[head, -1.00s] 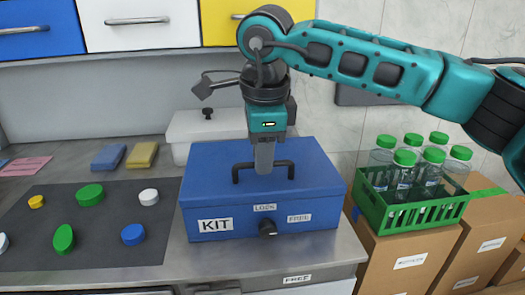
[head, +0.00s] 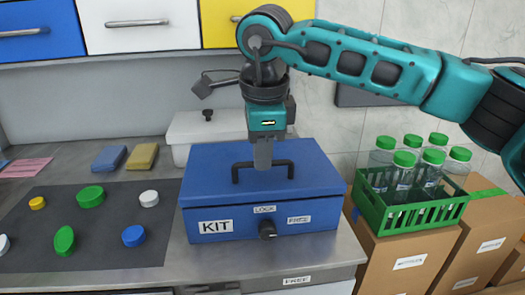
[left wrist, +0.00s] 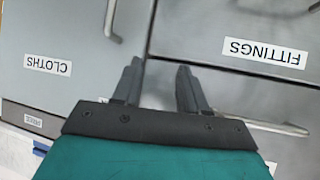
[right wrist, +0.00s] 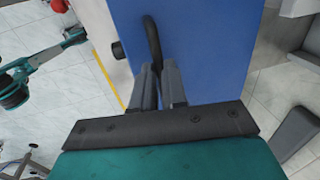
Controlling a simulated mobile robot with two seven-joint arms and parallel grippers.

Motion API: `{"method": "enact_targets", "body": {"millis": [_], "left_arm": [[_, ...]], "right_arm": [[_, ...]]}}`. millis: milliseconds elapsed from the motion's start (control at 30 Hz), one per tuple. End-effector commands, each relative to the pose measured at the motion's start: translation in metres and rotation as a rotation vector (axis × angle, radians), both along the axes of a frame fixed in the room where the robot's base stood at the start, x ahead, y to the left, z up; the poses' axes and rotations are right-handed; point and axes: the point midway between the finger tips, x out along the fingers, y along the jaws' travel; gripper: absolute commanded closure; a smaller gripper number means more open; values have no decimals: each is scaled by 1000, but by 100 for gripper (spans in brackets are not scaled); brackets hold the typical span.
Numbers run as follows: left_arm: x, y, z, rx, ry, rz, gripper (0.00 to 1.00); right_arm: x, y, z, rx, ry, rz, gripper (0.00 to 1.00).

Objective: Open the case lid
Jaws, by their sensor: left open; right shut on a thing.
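The blue case (head: 205,185) labelled KIT stands on the counter with its lid down. A black handle (head: 240,168) is on top of the lid, and a black knob (head: 267,230) is on the front between labels LOCK and FREE. My right gripper (head: 263,166) points down and is shut on the handle; the right wrist view shows the handle (right wrist: 153,45) between its fingers (right wrist: 158,80). My left gripper (left wrist: 158,85) is open and empty in the left wrist view, in front of grey cabinet fronts labelled CLOTHS and FITTINGS. It is not in the head view.
A dark mat (head: 100,250) with several coloured caps lies left of the case. A white box (head: 190,130) stands behind it. A green crate (head: 420,215) of bottles sits on cardboard boxes (head: 400,262) at the right. Blue and yellow sponges (head: 142,157) lie at the back.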

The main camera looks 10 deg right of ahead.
Motion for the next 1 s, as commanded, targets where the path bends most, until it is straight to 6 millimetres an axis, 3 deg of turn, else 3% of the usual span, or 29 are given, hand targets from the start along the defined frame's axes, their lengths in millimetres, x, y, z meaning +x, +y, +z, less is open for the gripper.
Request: {"method": "enact_targets", "body": {"millis": [500,700,1000], "left_arm": [[-10,24,30,48,1,33,57],[-17,32,39,58,10,50,57],[-16,29,58,51,8,48,57]], "right_arm": [[44,-1,61,3,-11,-6,100],[62,-1,73,-1,-9,-5,100],[78,-2,76,-3,-6,-5,100]]}}
